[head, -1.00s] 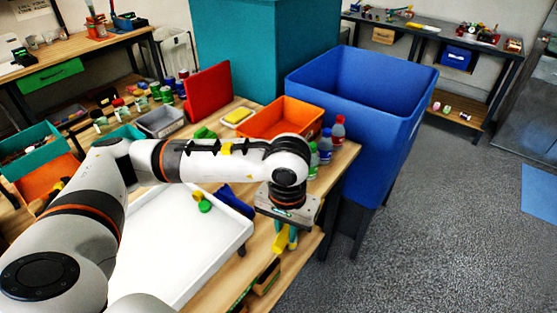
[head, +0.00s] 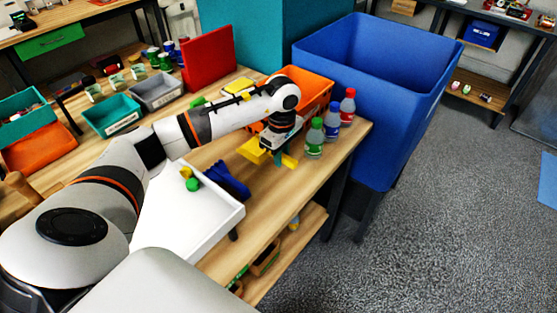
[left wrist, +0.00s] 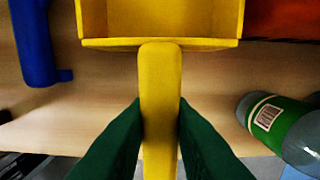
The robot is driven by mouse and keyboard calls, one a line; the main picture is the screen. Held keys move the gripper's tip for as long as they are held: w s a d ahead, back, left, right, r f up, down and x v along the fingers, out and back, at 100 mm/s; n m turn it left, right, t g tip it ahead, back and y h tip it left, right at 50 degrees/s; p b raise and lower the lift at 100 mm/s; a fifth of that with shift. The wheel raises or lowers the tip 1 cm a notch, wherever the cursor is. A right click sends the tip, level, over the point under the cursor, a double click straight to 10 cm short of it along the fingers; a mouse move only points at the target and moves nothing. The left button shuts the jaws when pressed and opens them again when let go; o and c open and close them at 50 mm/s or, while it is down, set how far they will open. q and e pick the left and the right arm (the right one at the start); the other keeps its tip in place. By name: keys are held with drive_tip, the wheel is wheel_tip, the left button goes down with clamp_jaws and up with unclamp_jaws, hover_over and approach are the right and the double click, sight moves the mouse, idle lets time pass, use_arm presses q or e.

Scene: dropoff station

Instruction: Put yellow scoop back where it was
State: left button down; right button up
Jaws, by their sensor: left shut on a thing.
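My left gripper (head: 279,156) is shut on the handle of the yellow scoop (head: 252,151), over the wooden table (head: 262,205) between the white tray and the bottles. In the left wrist view the scoop (left wrist: 160,75) has its handle between the two green fingers (left wrist: 160,118), and its square pan points away from the gripper. I cannot tell whether the pan touches the table. My right gripper is not in view.
A green-capped bottle (head: 315,140) stands close right of my gripper, with blue- and red-capped ones behind. An orange bin (head: 318,94) is behind the scoop. A blue object (head: 228,181) lies by the white tray (head: 205,238). A large blue bin (head: 400,120) stands right.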

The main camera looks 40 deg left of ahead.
sight(281, 175)
use_arm(q)
drive_tip(key=shift+f, duration=0.3)
wheel_tip(281, 175, down, 3)
drive_tip(key=shift+f+p, duration=0.1)
drive_tip(key=shift+p, duration=0.35)
drive_tip(key=shift+f, duration=0.2)
drive_tip(key=c, duration=1.3)
unclamp_jaws()
drive_tip(key=shift+r, duration=0.1)
drive_tip(key=shift+r, duration=0.25)
wheel_tip(281, 175, up, 11)
drive_tip(key=b, duration=0.2)
drive_tip(key=shift+f+b, duration=0.2)
drive_tip(key=shift+b, duration=0.2)
drive_tip(key=shift+r, duration=0.55)
